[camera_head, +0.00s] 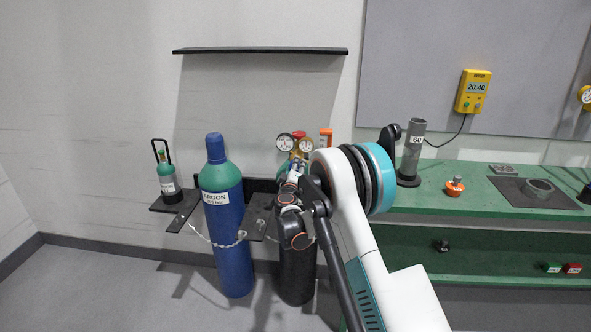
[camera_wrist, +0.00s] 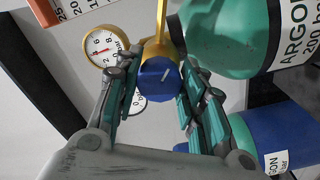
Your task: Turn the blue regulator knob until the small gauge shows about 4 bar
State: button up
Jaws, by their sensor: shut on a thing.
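The blue regulator knob (camera_wrist: 157,80) sits between the two fingers of my gripper (camera_wrist: 160,84) in the wrist view, with a pale mark on its face. My gripper is shut on it. The yellow regulator body (camera_wrist: 158,48) is behind the knob. A round white gauge (camera_wrist: 104,46) with a red needle is at upper left; I cannot read its value surely. A second gauge (camera_wrist: 139,103) is mostly hidden behind a finger. In the head view two gauges (camera_head: 285,143) (camera_head: 306,146) show above my gripper (camera_head: 295,174); the knob is hidden there.
A blue argon cylinder (camera_head: 228,235) with a green shoulder stands left of the dark cylinder (camera_head: 297,270) under the regulator. A chain (camera_head: 215,243) hangs across. A small green bottle (camera_head: 167,178) is on a bracket at left. A green bench (camera_head: 455,205) is at right.

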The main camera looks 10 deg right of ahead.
dwell(0.3)
jog(key=o, duration=1)
jog(key=shift+o, duration=0.2)
jog(key=v, duration=1.2)
jog(key=shift+d+r, duration=0.1)
